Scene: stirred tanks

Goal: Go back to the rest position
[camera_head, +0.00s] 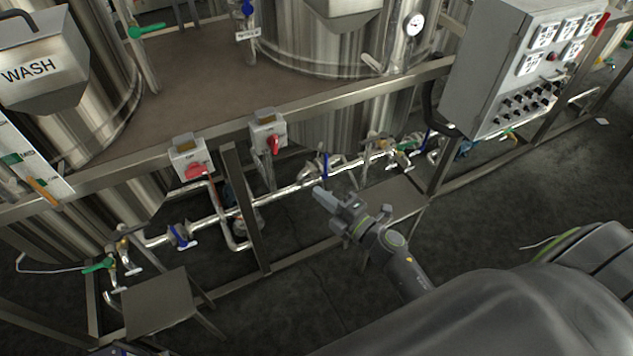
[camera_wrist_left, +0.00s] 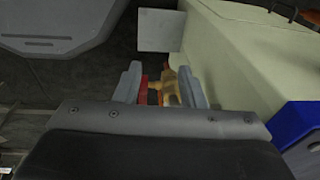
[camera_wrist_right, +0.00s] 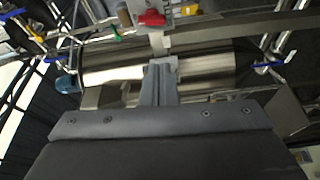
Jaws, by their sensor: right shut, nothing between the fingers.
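My right gripper (camera_head: 322,195) shows in the head view in front of the lower pipework. Its grey fingers point up and left and are closed together. In the right wrist view (camera_wrist_right: 161,80) the fingers also meet with nothing between them, with steel vessels and pipes beyond. My left gripper does not show in the head view. In the left wrist view (camera_wrist_left: 160,85) its two grey fingers stand apart. Small red and brass-coloured things show in the gap, and I cannot tell if they touch the fingers.
A steel frame carries the tanks, valves and a horizontal pipe (camera_head: 290,190). A grey control box (camera_head: 500,70) stands at the upper right. A low step (camera_head: 158,302) is at the lower left. A pale surface (camera_wrist_left: 245,60) lies right of the left gripper. Dark floor (camera_head: 500,200) is open at right.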

